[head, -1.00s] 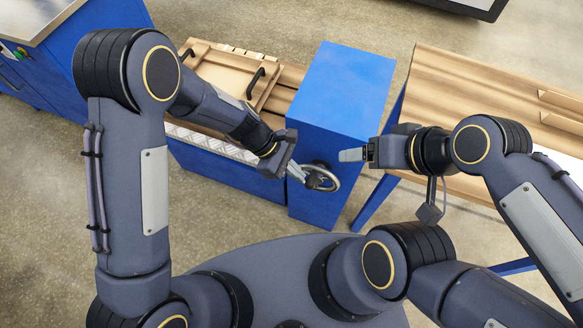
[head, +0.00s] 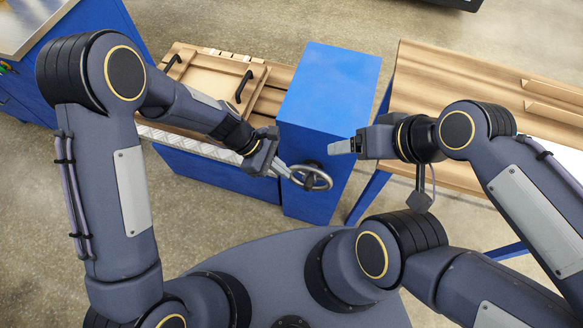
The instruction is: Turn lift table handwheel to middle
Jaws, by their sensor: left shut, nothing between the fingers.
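The handwheel (head: 318,181) is a dark round wheel with a light metallic rim on the front of the blue cabinet (head: 328,85). My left gripper (head: 287,172) is shut, with its fingertips at the left edge of the wheel. I cannot tell whether they touch the rim, and nothing shows between them. My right gripper (head: 338,147) is above and right of the wheel, pointing left, apart from it. Its fingers overlap in this view, so its opening is unclear.
The lift table (head: 270,102) with a wooden board and black handles (head: 243,86) adjoins the cabinet on the left. A wooden table (head: 450,75) with blue legs stands at the right. Bare floor (head: 225,215) lies in front.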

